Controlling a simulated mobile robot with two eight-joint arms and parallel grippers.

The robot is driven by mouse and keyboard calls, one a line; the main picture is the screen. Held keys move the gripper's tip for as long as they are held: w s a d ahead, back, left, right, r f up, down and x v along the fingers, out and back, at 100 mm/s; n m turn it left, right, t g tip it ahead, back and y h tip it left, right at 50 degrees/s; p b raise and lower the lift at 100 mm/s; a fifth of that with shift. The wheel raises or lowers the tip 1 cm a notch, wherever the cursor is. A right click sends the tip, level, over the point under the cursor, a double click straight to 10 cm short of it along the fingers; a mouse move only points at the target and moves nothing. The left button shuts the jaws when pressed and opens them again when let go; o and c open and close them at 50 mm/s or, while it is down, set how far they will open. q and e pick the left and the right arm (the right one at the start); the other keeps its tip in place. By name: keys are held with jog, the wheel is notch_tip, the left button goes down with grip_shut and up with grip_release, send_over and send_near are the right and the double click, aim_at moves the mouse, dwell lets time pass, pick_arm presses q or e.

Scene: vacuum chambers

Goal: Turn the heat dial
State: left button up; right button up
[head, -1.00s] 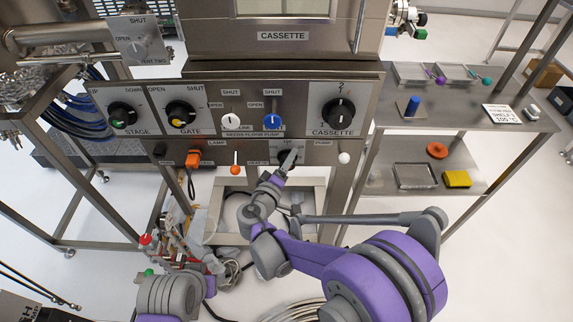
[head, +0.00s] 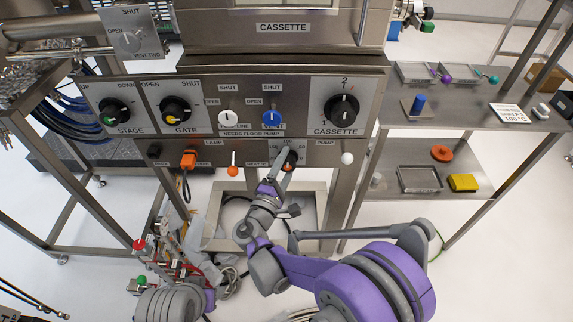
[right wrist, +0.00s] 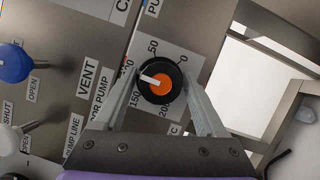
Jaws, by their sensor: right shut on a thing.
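The heat dial (right wrist: 160,82) is a round black knob with an orange centre and a white pointer line, on a silver plate marked with numbers. In the right wrist view its pointer aims to the upper left; some numbers are partly hidden by a finger. My right gripper (right wrist: 163,90) is shut on the dial, one finger on each side of it. In the head view my right gripper (head: 288,160) is at the lower panel row, covering most of the dial. My left forearm shows at the bottom left; its gripper is not visible.
Beside the dial are a white PUMP knob (head: 347,158), an orange-red knob (head: 233,171) and an orange lamp switch (head: 188,160). Above are the white (head: 228,119) and blue (head: 271,118) valve knobs and the CASSETTE dial (head: 341,108). Shelves (head: 470,116) stand at the right.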

pick_arm(q)
jog(key=shift+f, duration=0.1)
dwell(0.4)
pick_arm(e)
jog(key=o, duration=1.1)
